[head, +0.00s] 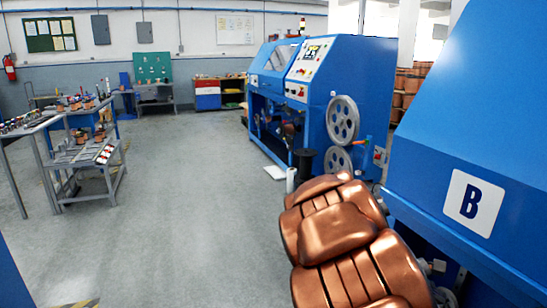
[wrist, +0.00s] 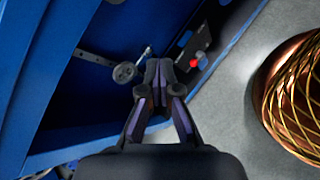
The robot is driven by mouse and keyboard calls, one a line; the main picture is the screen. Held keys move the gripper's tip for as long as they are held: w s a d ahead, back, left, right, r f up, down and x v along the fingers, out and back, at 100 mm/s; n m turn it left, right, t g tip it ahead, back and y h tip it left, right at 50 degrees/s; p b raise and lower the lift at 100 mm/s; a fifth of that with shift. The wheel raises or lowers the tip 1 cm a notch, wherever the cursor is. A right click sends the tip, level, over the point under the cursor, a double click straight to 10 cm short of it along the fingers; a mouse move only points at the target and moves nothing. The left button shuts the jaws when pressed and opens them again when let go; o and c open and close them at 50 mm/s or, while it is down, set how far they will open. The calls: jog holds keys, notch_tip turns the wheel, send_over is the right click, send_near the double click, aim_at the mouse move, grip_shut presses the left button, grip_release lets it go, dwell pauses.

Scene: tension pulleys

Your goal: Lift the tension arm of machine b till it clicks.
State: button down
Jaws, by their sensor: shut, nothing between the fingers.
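Machine b (head: 440,150) is the blue machine at the right edge of the head view, with a white plate (head: 475,203) marked B. In the wrist view a dark blue machine body (wrist: 40,90) fills the left side. A thin grey arm (wrist: 94,57) crosses it and seems to lead to a small round pulley (wrist: 124,72), with a short bright rod beside it. My gripper (wrist: 159,68) is shut and empty, its fingertips just right of the pulley and rod. I cannot tell whether they touch.
A red button (wrist: 194,63) on a small panel lies right of the fingertips. A copper coil under yellow mesh (wrist: 292,95) stands on the floor at the right. Another blue machine (head: 335,70) with grey wheels stands beyond. Open floor (head: 190,190) lies to the left.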

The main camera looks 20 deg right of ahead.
jog(key=s+a+f+m+t+y, duration=0.1)
jog(key=s+a+m+y, duration=0.35)
jog(key=a, duration=1.15)
jog(key=s+a+m+t+y, duration=0.15)
jog(key=s+a+y, duration=0.5)
jog(key=a, duration=1.05)
notch_tip(320, 180, up, 24)
jog(key=s+h+p, duration=0.1)
jog(key=s+p, duration=0.1)
jog(key=p, duration=2.1)
jog(key=shift+s+d+m+p, duration=0.15)
jog(key=shift+d+m+p, duration=0.1)
jog(key=shift+m+p, duration=0.1)
